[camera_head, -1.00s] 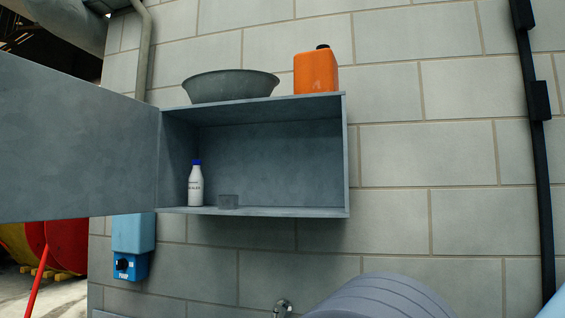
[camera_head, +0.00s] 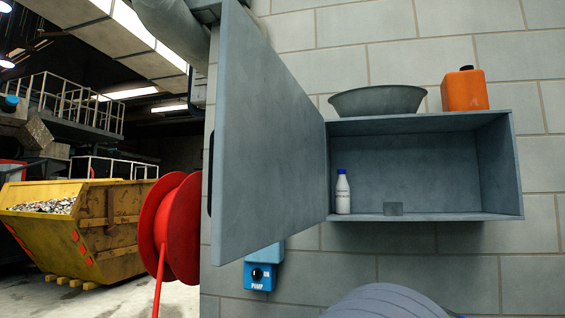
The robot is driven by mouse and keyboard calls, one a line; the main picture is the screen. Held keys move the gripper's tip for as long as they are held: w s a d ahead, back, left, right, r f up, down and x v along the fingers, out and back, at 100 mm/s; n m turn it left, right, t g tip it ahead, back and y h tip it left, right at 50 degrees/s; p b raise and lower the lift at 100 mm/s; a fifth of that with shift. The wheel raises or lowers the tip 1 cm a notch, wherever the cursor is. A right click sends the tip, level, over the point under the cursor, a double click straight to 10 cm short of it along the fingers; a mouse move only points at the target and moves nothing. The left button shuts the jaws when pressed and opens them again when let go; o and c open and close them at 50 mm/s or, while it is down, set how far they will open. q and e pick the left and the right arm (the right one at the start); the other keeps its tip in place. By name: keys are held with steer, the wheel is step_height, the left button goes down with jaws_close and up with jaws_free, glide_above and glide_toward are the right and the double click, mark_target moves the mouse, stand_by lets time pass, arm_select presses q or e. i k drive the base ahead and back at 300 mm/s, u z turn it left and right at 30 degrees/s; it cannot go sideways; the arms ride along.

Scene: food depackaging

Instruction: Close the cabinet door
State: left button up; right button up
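The grey wall cabinet (camera_head: 427,217) hangs on the block wall at the right of the head view. Its door (camera_head: 262,140) is hinged on the cabinet's left side and stands wide open, reaching out toward me. Neither of my grippers is in view, and nothing that I can see touches the door.
A grey bowl (camera_head: 377,101) and an orange canister (camera_head: 464,90) stand on top of the cabinet. A blue pump box (camera_head: 259,276) is below the door. A red reel (camera_head: 180,228) and a yellow skip (camera_head: 100,230) stand at the left.

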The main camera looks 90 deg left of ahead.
mark_target(267, 174)
steer(key=k, duration=0.65)
steer(key=u, duration=1.9)
steer(key=i, duration=0.5)
steer(key=z, duration=1)
steer(key=k, duration=1.5)
steer(key=u, duration=0.8)
steer(key=i, duration=0.5)
steer(key=u, duration=0.05)
